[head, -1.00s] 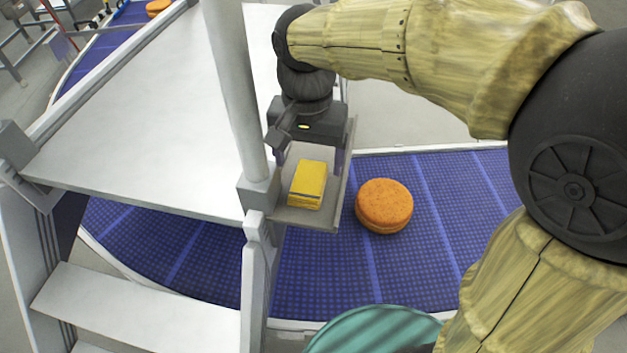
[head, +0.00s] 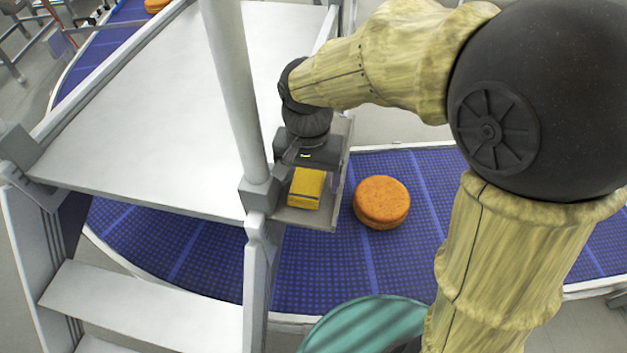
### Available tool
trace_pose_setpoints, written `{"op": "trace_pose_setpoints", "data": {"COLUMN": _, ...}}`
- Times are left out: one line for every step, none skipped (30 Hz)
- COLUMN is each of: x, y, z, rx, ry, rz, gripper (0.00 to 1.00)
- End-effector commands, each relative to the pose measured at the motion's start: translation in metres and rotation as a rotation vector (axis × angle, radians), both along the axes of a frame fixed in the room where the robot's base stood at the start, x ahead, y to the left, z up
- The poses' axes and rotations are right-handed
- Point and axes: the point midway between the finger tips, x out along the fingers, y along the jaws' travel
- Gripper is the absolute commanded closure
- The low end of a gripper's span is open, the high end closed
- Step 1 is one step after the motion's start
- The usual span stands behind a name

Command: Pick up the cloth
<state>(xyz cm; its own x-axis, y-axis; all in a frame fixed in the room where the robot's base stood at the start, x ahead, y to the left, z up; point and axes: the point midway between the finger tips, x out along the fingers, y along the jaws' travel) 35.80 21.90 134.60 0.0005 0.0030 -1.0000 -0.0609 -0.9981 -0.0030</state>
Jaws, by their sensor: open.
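The cloth (head: 306,188) is a folded yellow block on a small grey shelf (head: 294,215) fixed beside the white platform. My gripper (head: 309,172) points down over the far part of the cloth and hides its back end. The fingers are mostly hidden behind the gripper body and the cloth, so whether they touch the cloth cannot be told. The gripper is open, and the cloth still lies on the shelf.
A blue conveyor belt (head: 200,262) curves below the shelf, carrying an orange round cake (head: 381,201). A white post (head: 235,90) rises close left of the shelf. White steps (head: 140,300) stand front left. A teal round object (head: 350,325) is at the bottom.

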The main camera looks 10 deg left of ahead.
Motion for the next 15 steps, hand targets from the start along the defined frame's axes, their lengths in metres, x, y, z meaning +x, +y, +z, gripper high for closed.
{"op": "trace_pose_setpoints", "data": {"x": 0.0001, "y": 0.0001, "z": 0.0, "rx": 0.0, "ry": 0.0, "rz": 0.0, "gripper": 0.2}}
{"op": "trace_pose_setpoints", "data": {"x": 0.0001, "y": 0.0, "z": 0.0001, "rx": 0.0, "ry": 0.0, "rz": 0.0, "gripper": 0.2}}
{"op": "trace_pose_setpoints", "data": {"x": 0.0001, "y": 0.0, "z": 0.0001, "rx": 0.0, "ry": 0.0, "rz": 0.0, "gripper": 0.2}}
{"op": "trace_pose_setpoints", "data": {"x": 0.0001, "y": 0.0001, "z": 0.0001, "rx": 0.0, "ry": 0.0, "rz": 0.0, "gripper": 0.2}}
{"op": "trace_pose_setpoints", "data": {"x": 0.0002, "y": 0.0, "z": 0.0002, "rx": 0.0, "ry": 0.0, "rz": 0.0, "gripper": 0.2}}
{"op": "trace_pose_setpoints", "data": {"x": 0.0002, "y": 0.0, "z": 0.0002, "rx": 0.0, "ry": 0.0, "rz": 0.0, "gripper": 0.2}}
{"op": "trace_pose_setpoints", "data": {"x": 0.0002, "y": 0.0, "z": 0.0002, "rx": 0.0, "ry": 0.0, "rz": 0.0, "gripper": 0.2}}
{"op": "trace_pose_setpoints", "data": {"x": 0.0002, "y": 0.0, "z": 0.0002, "rx": 0.0, "ry": -0.001, "rz": 0.0, "gripper": 0.2}}
{"op": "trace_pose_setpoints", "data": {"x": 0.0002, "y": 0.0, "z": 0.0003, "rx": 0.0, "ry": -0.001, "rz": 0.0, "gripper": 0.2}}
{"op": "trace_pose_setpoints", "data": {"x": 0.0002, "y": 0.0, "z": 0.0003, "rx": 0.0, "ry": -0.001, "rz": 0.0, "gripper": 0.2}}
{"op": "trace_pose_setpoints", "data": {"x": 0.0002, "y": 0.0, "z": 0.0003, "rx": 0.0, "ry": -0.001, "rz": 0.0, "gripper": 0.2}}
{"op": "trace_pose_setpoints", "data": {"x": 0.0002, "y": 0.0, "z": 0.0003, "rx": 0.0, "ry": -0.001, "rz": 0.0, "gripper": 0.22}}
{"op": "trace_pose_setpoints", "data": {"x": 0.0002, "y": 0.0, "z": 0.0003, "rx": 0.0, "ry": -0.001, "rz": 0.0, "gripper": 0.28}}
{"op": "trace_pose_setpoints", "data": {"x": 0.0002, "y": 0.0, "z": 0.0003, "rx": 0.0, "ry": -0.001, "rz": 0.0, "gripper": 0.34}}
{"op": "trace_pose_setpoints", "data": {"x": 0.0002, "y": 0.0, "z": 0.0003, "rx": 0.0, "ry": -0.001, "rz": 0.0, "gripper": 0.42}}
